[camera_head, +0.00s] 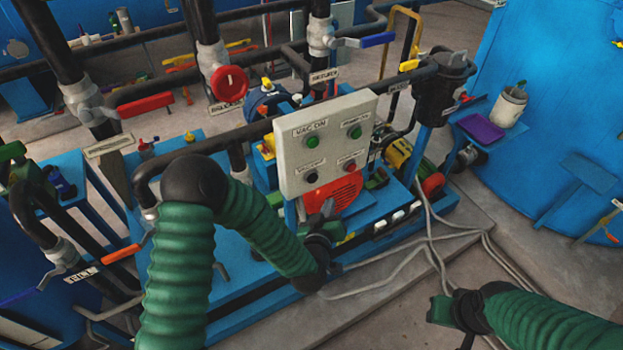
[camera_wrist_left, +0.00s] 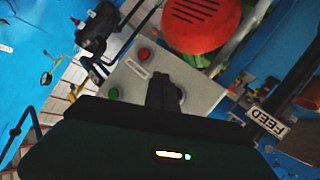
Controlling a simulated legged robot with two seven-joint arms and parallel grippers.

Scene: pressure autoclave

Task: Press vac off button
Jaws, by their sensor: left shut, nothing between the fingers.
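A pale control panel (camera_head: 328,148) stands upright in the middle of the head view. It has two green buttons on top, a dark button (camera_head: 311,177) at lower left and a red button (camera_head: 349,166) at lower right. The label by the dark button is too small to read. My left gripper (camera_head: 325,229) is shut and empty, below the panel in the head view. In the left wrist view its fingers (camera_wrist_left: 163,90) overlap the panel (camera_wrist_left: 195,85) and hide part of it; I cannot tell if they touch. My right gripper (camera_head: 440,309) is at lower right, away from the panel.
Dark pipes with a red valve wheel (camera_head: 229,83) run behind and left of the panel. A red round housing (camera_head: 333,194) sits behind the panel's lower edge. Grey cables (camera_head: 428,245) lie on the floor at right. A blue tank (camera_head: 560,90) stands at far right.

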